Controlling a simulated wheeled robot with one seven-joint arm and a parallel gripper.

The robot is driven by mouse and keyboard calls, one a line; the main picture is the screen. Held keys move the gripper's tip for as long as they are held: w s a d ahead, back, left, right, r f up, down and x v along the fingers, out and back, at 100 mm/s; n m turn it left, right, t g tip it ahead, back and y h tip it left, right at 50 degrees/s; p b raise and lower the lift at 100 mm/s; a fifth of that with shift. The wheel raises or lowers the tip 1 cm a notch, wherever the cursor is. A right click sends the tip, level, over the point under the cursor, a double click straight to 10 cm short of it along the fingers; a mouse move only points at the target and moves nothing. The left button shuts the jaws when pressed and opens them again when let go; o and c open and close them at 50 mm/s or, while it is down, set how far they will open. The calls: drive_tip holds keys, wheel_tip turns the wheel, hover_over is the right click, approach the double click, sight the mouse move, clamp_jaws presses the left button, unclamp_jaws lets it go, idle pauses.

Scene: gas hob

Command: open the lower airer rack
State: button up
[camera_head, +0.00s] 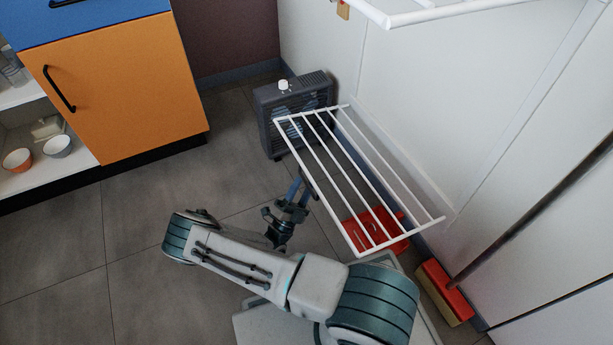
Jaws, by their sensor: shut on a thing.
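The lower airer rack (352,175) is a white frame with several parallel bars. It stands out from the white wall at the right of centre, swung down and away from it. My gripper (303,183) is at the middle of the rack's front bar, on its left side, and is shut on that bar. The fingertips are small and dark here, so the exact contact is hard to see. Part of the upper airer rack (430,14) also shows, standing out from the wall at the top edge.
A dark box fan (292,112) stands on the floor behind the rack. A red dustpan (376,230) lies beneath the rack, and a red broom head (445,290) is to its right. An orange cabinet door (115,85) is at left. The tiled floor between is clear.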

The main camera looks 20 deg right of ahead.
drive_tip(key=v, duration=1)
drive_tip(key=shift+a+p, duration=0.3)
drive_tip(key=shift+p, duration=0.15)
